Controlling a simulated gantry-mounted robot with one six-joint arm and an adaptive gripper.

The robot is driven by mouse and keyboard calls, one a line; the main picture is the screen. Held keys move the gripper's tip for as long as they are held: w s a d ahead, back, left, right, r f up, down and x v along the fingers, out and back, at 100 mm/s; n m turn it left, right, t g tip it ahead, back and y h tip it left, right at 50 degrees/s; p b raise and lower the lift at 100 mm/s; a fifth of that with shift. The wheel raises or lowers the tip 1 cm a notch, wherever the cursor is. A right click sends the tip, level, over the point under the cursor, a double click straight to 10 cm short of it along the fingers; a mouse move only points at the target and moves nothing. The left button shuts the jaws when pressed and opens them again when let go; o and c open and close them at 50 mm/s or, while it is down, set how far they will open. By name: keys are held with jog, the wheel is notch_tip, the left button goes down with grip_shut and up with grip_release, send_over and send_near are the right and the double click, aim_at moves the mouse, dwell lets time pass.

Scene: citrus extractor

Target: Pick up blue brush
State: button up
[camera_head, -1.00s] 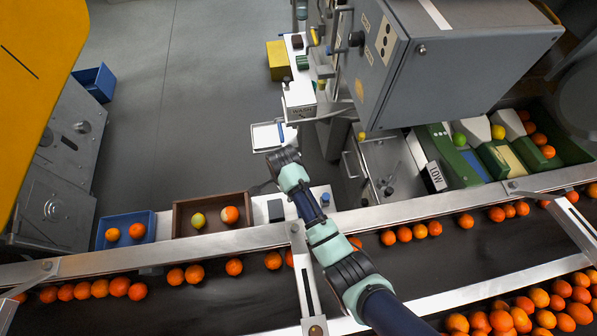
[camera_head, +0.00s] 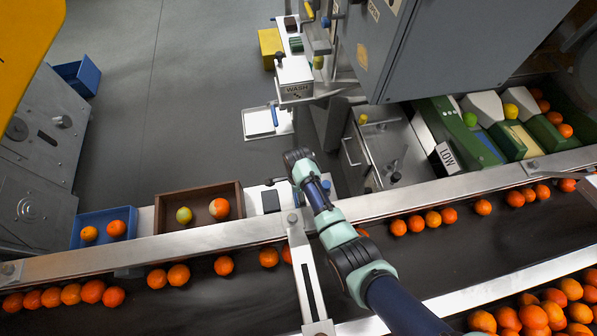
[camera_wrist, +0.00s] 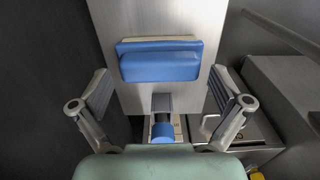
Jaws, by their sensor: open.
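A blue block with a cream edge (camera_wrist: 160,62), which looks like the blue brush, lies on a pale ledge. It is ahead of my open fingers (camera_wrist: 162,96) in the wrist view, centred between them and not touched. My gripper (camera_head: 285,172) is above that ledge, partly hidden by my wrist. A long blue object (camera_head: 274,115) lies in the white tray (camera_head: 253,128) farther back; I cannot tell what it is.
A brown box (camera_head: 177,221) and a blue bin (camera_head: 97,217) with fruit are to the left. The metal rail (camera_head: 215,241) runs in front. The grey machine is at right.

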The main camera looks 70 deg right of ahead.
jog(key=shift+f, duration=0.9)
jog(key=shift+r, duration=0.15)
jog(key=c, duration=0.9)
jog(key=shift+r, duration=0.1)
jog(key=shift+c, duration=0.2)
notch_tip(320, 180, up, 20)
jog(key=p, duration=1.1)
